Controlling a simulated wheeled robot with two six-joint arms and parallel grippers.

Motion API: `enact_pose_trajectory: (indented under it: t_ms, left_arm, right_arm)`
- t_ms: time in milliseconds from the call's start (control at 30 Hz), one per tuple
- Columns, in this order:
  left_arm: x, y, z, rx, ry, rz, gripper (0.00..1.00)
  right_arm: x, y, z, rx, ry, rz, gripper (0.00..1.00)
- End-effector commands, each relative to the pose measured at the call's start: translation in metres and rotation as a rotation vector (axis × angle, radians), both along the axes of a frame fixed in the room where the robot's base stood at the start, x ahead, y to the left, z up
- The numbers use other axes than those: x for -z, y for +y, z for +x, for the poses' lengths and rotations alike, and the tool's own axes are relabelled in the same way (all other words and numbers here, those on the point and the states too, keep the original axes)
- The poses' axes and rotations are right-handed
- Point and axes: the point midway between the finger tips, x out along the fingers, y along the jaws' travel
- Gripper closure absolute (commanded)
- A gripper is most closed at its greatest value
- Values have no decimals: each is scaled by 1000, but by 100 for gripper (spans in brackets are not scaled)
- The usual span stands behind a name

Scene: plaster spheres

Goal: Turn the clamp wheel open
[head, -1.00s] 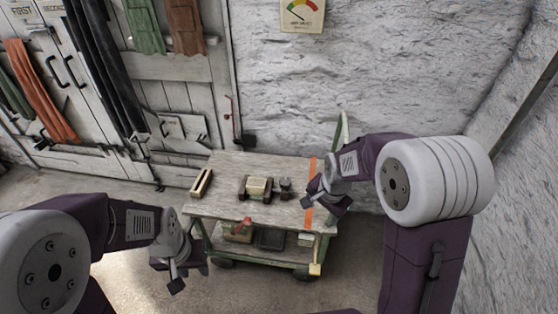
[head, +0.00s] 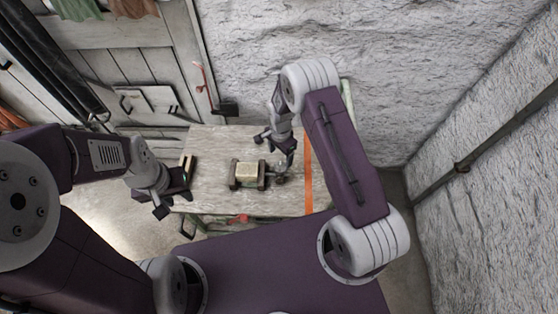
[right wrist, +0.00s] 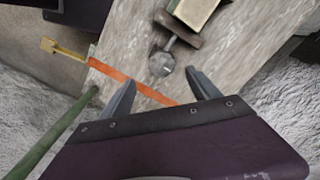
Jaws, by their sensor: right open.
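The clamp (head: 264,182) sits on the wooden cart top with a pale block (head: 247,174) between its dark jaws. Its round grey wheel (head: 280,178) is on the right side, partly hidden by my right arm in the head view. The wheel (right wrist: 161,65) shows clearly in the right wrist view, on a short shaft. My right gripper (head: 277,148) is open and empty; in the right wrist view its fingers (right wrist: 163,92) are spread, with the wheel just beyond the tips, apart from them. My left gripper (head: 175,188) looks open and empty, at the cart's left edge.
A green rail (right wrist: 55,140) stands at the cart's side. A rough white wall (head: 400,90) rises behind.

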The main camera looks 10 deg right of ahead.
Motion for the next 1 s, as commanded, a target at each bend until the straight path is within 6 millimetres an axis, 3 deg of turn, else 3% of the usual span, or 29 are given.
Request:
enact_pose_trajectory:
  t_ms: [167, 500, 633, 867, 900, 1000]
  left_arm:
    - [-2, 0, 0, 0, 0, 0, 64]
    - [-8, 0, 0, 0, 0, 0, 64]
    - [-9, 0, 0, 0, 0, 0, 64]
    - [-8, 0, 0, 0, 0, 0, 64]
    - [-8, 0, 0, 0, 0, 0, 64]
    - [-8, 0, 0, 0, 0, 0, 64]
  right_arm:
    - [12, 0, 0, 0, 1, 0, 29]
    - [77, 0, 0, 0, 0, 0, 29]
    - [88, 0, 1, 0, -2, 0, 29]
    - [90, 0, 2, 0, -3, 1, 29]
    - [90, 0, 2, 0, -3, 1, 32]
    - [90, 0, 1, 0, -3, 1, 60]
